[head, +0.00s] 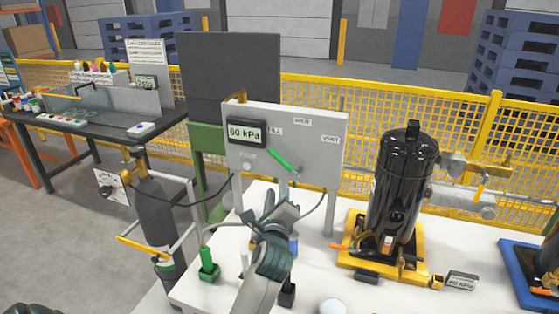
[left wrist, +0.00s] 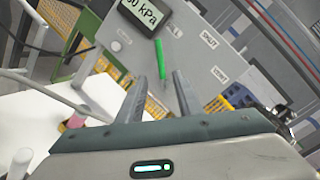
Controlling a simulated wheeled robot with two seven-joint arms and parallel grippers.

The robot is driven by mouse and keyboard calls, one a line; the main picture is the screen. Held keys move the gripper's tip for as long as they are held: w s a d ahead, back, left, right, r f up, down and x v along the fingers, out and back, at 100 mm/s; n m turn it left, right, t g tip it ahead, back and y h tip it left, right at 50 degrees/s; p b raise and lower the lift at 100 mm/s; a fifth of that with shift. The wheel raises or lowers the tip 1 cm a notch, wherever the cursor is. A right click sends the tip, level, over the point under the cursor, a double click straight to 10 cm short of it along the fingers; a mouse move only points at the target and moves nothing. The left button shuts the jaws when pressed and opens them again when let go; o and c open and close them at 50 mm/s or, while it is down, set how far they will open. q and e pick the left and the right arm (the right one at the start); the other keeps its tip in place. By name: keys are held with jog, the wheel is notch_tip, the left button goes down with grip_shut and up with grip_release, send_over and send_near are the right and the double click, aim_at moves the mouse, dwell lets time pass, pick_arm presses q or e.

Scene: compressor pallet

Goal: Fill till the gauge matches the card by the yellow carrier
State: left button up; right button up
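The grey panel (head: 310,150) carries a digital gauge (head: 246,132) that appears to read 60 kPa; its first digit is not sharp. A green lever (head: 279,160) on the panel slants up-left toward the FILL label; SHUT and VENT labels lie to the right. The yellow carrier (head: 358,255) holds a black cylinder (head: 404,185). A small card (head: 461,282) stands to its right, with a kPa figure too small to read surely. My left gripper (head: 276,190) is below the lever, apart from it. In the left wrist view its fingers (left wrist: 162,95) are spread and empty, the lever (left wrist: 160,58) beyond them.
A dark gas bottle (head: 157,215) on a cart stands left of the white table, a hose running to the panel. A green-based post (head: 208,263) stands at the table's left edge. A blue carrier (head: 528,270) is at far right. A yellow fence (head: 480,130) runs behind.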

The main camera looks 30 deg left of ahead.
aim_at(280, 161)
pick_arm(q)
jog(key=p+x, duration=0.3)
jog(key=x, duration=1.4)
jog(key=shift+w+a, duration=0.1)
grip_shut()
